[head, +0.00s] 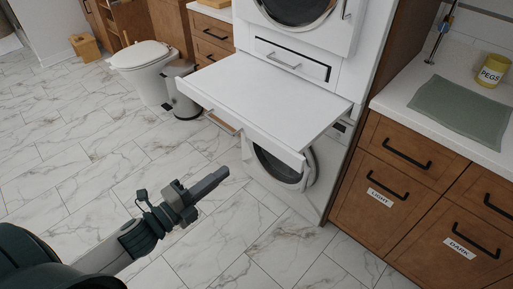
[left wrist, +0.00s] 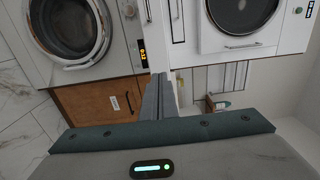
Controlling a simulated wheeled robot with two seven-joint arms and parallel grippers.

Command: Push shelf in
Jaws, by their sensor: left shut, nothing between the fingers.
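The white pull-out shelf (head: 270,92) sticks out from the white machine stack, between the upper and lower machines. Its flat top is empty. My left gripper (head: 222,176) is shut and empty. In the head view it appears in front of the shelf and lower in the picture, with floor showing between them. In the left wrist view, the shut fingers (left wrist: 159,95) point toward a narrow white strip (left wrist: 157,40), which seems to be the shelf seen edge-on. I cannot tell there whether they touch. My right gripper is not in view.
The lower machine's round door (head: 282,165) is partly hidden under the shelf. Wooden drawers (head: 395,170) labelled LIGHT and DARK stand at right. A bin (head: 181,97) and toilet (head: 143,62) stand at left. The marble floor (head: 90,150) is clear in front.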

